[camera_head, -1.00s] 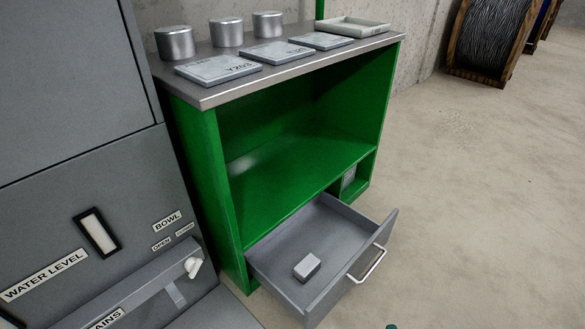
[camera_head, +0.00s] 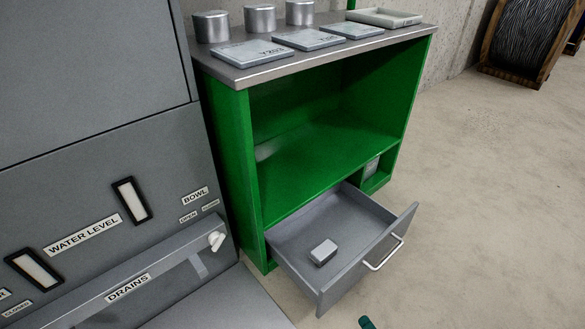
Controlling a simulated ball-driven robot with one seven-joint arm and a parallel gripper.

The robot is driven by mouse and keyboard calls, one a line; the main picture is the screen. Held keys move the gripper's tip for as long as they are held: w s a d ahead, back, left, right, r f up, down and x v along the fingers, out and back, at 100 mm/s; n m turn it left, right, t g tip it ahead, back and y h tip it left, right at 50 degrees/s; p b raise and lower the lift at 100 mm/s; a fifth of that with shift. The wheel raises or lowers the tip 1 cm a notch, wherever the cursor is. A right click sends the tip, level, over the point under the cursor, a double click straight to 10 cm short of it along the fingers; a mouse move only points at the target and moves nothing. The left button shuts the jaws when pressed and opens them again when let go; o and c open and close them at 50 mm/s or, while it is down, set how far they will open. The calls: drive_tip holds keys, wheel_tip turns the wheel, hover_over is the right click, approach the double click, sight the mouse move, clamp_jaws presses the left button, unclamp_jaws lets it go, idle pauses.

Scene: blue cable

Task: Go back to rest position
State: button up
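My gripper does not show clearly in the head view, so I cannot see its fingers. A small dark green rounded piece (camera_head: 367,322) pokes in at the bottom edge, right of centre. Too little of it shows to tell what it is. The green workbench (camera_head: 243,150) stands in the middle with its grey drawer (camera_head: 345,285) pulled out. A small grey block (camera_head: 323,252) lies inside the drawer.
A grey machine panel (camera_head: 90,175) with "WATER LEVEL" and "DRAINS" labels fills the left. Several metal cylinders (camera_head: 259,18), flat plates (camera_head: 308,39) and a shallow tray (camera_head: 384,17) sit on the bench top. A cable reel (camera_head: 523,38) stands back right. The right floor is clear.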

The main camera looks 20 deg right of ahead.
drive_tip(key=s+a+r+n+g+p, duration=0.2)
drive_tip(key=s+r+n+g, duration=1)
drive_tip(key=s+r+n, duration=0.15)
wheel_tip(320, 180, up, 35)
drive_tip(key=p, duration=3.5)
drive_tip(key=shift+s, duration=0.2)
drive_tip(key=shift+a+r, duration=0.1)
